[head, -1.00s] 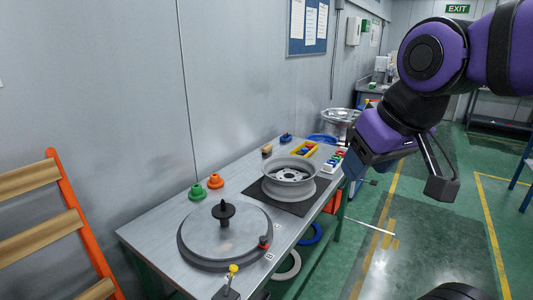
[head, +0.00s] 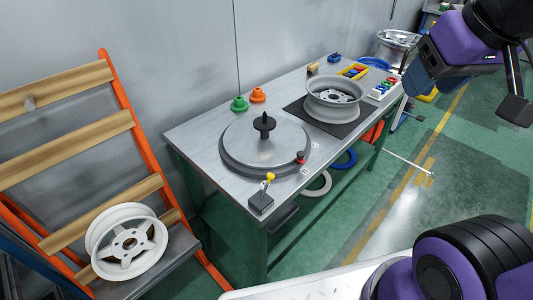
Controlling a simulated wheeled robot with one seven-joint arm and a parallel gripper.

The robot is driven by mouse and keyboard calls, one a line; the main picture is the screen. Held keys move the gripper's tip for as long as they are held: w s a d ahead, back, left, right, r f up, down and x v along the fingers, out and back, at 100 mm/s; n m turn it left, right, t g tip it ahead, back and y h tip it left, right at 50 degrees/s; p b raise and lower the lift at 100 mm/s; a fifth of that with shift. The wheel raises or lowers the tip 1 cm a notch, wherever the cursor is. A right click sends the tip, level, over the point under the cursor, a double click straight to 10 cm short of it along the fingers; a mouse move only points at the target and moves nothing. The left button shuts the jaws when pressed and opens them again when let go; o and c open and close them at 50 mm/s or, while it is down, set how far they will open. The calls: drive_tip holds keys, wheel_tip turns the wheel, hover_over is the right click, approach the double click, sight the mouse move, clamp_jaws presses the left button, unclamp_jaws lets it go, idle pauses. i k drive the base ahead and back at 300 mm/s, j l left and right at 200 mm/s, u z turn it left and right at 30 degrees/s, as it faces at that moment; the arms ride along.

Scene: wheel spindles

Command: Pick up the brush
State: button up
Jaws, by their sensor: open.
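A small tan and dark item (head: 313,68), which looks like the brush, lies at the back of the grey workbench (head: 190,140), near the wall. It is too small to make out its bristles. My gripper (head: 472,95) hangs in the air at the upper right, in front of and to the right of the bench's far end. It is open and well apart from the brush. One dark finger shows clearly; the other is hard to make out.
A wheel rim (head: 335,92) sits on a dark mat. A round plate with a spindle (head: 264,128) is nearer. A yellow tray (head: 353,72) holds coloured pieces. A wooden rack (head: 70,150) with another wheel (head: 128,243) stands left.

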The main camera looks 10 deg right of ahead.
sight(312, 68)
drive_tip(key=i+l+u, duration=0.2)
drive_tip(key=l, duration=0.35)
drive_tip(key=i+l+u, duration=0.15)
drive_tip(key=i+l, duration=0.15)
drive_tip(key=l, duration=0.35)
drive_tip(key=i+l+u, duration=0.2)
drive_tip(key=l, duration=0.4)
drive_tip(key=i+l+u, duration=0.15)
drive_tip(key=l, duration=0.5)
drive_tip(key=i+l+u, duration=0.2)
drive_tip(key=l, duration=0.5)
drive_tip(key=l+u, duration=0.15)
drive_tip(key=l, duration=0.5)
